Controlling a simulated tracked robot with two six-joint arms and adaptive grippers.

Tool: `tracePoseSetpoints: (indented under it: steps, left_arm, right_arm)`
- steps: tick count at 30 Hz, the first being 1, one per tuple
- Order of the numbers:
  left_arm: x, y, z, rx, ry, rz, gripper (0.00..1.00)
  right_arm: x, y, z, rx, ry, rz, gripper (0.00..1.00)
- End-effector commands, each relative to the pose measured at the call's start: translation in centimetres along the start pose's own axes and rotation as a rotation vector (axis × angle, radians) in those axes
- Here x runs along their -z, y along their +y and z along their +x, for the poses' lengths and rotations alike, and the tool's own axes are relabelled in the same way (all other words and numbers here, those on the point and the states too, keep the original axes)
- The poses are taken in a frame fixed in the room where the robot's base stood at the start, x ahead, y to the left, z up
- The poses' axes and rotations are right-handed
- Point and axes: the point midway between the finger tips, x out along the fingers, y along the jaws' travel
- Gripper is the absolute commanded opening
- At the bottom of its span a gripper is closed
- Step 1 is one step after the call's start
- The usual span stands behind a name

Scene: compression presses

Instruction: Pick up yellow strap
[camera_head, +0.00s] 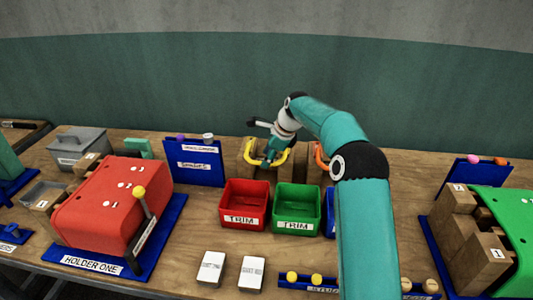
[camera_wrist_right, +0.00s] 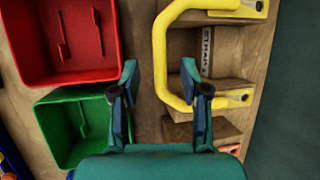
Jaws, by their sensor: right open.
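The yellow strap (camera_head: 283,159) is a U-shaped loop fixed at its ends to a wooden holder (camera_head: 243,146) behind the red and green trim bins. It also shows in the right wrist view (camera_wrist_right: 159,45), its long bar running between my fingertips in the picture. My right gripper (camera_head: 266,161) is open and empty at the strap, and in the wrist view its two fingertips (camera_wrist_right: 160,72) stand one on each side of the bar. I cannot tell whether they touch it. My left gripper is not in view.
The red bin (camera_head: 232,188) and green bin (camera_head: 285,190), both labelled TRIM, stand just in front of the holder. An orange strap (camera_head: 320,155) is to the right, partly behind my arm. A blue labelled panel (camera_head: 200,172) stands to the left.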

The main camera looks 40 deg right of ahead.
Motion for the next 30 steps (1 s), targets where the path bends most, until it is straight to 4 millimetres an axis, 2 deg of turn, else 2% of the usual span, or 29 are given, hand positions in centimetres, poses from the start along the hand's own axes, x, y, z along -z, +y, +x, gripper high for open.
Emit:
tracePoseSetpoints:
  steps: [4,12,14,21,30]
  left_arm:
    - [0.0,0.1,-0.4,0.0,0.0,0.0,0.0]
    - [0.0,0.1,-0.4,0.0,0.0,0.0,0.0]
    - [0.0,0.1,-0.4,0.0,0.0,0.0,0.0]
    - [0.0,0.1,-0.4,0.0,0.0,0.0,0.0]
    - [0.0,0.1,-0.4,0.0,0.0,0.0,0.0]
  right_arm:
    - [0.0,0.0,1.7,0.0,0.0,0.0,0.46]
    - [0.0,0.0,2.1,0.001,0.0,0.001,0.46]
    - [0.0,0.0,2.1,0.001,0.0,0.001,0.39]
    - [0.1,0.0,2.1,0.002,0.0,0.001,0.0]
    - [0.1,-0.1,2.0,0.002,0.0,0.001,0.0]
